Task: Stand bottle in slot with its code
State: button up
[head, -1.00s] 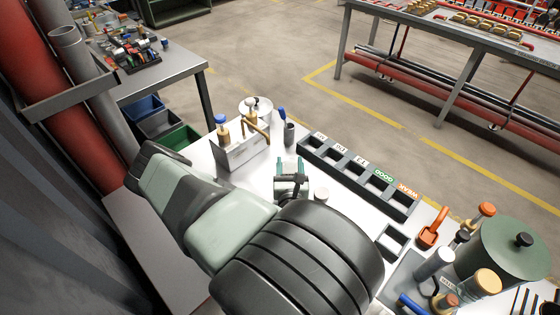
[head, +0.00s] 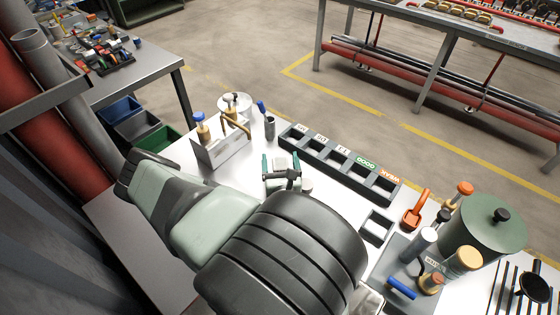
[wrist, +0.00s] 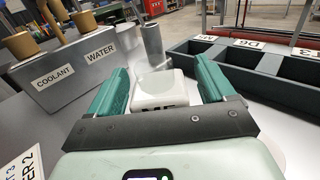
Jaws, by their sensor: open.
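My gripper (wrist: 160,90) is open, its two green fingers on either side of a white bottle (wrist: 165,84) with a rounded-square body. Dark lettering on the bottle's near side is mostly hidden by my gripper, so I cannot read its code. In the head view my gripper (head: 282,168) is low over the bench, just left of the slotted rack. The dark rack (head: 340,165) has a row of square slots; it also shows at right in the wrist view (wrist: 235,65). Its labels include T3, GOOD and WEAK in the head view, and D6 in the wrist view. The visible slots look empty.
A grey holder (head: 220,155) labelled COOLANT and WATER stands left of my gripper. A grey cylinder (wrist: 152,45) stands beyond the bottle. A pale round item (head: 307,186) lies right of my gripper. A small square tray (head: 377,228), orange scoop (head: 415,215) and green pot (head: 490,230) are further right.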

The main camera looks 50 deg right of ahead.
notch_tip(320, 180, up, 10)
dwell(0.6)
dwell(0.4)
